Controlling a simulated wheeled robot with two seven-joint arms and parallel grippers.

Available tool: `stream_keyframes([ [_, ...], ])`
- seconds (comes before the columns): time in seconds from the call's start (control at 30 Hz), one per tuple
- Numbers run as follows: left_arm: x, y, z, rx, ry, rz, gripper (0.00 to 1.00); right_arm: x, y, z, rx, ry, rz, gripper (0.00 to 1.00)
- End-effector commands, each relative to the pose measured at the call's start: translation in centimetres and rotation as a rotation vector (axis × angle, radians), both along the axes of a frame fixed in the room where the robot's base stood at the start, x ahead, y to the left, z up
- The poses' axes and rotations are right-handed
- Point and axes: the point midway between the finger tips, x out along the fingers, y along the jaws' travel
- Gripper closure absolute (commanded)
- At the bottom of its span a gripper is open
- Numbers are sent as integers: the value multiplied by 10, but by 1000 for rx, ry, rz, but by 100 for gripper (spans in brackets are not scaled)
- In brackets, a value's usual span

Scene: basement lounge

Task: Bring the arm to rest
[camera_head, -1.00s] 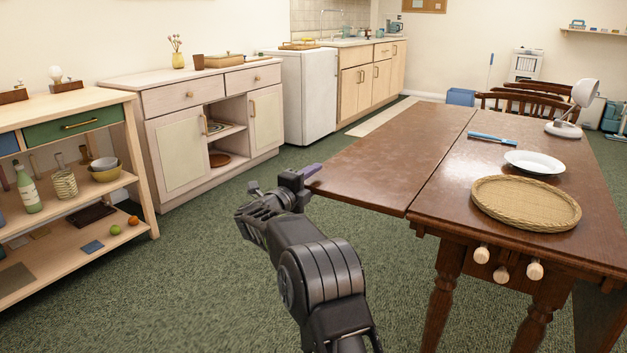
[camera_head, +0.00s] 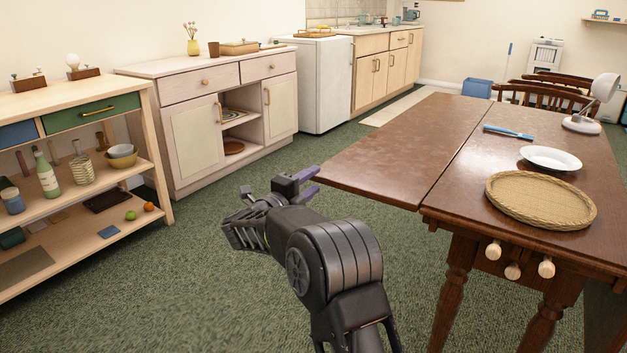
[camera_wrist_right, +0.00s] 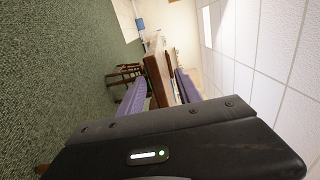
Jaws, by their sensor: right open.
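My right arm reaches up from the bottom middle of the head view. Its gripper (camera_head: 306,184) is open and empty, over the green carpet just left of the wooden table's near-left corner. In the right wrist view the two purple fingers (camera_wrist_right: 163,92) stand apart with nothing held between them, and the table edge shows beyond. My left gripper is not in view.
The brown wooden table (camera_head: 395,152) fills the right, with a woven tray (camera_head: 540,201), a white plate (camera_head: 550,158) and a lamp (camera_head: 603,90). A shelf unit (camera_head: 160,190) and a cabinet (camera_head: 192,148) stand at left. Open carpet (camera_head: 200,285) lies between.

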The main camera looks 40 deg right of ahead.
Motion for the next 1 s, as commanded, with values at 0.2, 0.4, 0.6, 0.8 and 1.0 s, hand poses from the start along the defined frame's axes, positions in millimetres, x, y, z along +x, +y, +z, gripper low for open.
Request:
stream_keyframes([
  [0.2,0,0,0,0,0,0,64,0,0,0,0,0,0,59],
  [0.4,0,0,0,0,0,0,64,0,0,0,-2,10,1,59],
  [0.6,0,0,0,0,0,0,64,30,17,-16,-51,176,154,59],
  [0.8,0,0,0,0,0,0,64,68,92,-104,-156,543,506,59],
  [1.0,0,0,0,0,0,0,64,51,190,-236,-247,935,910,59],
])
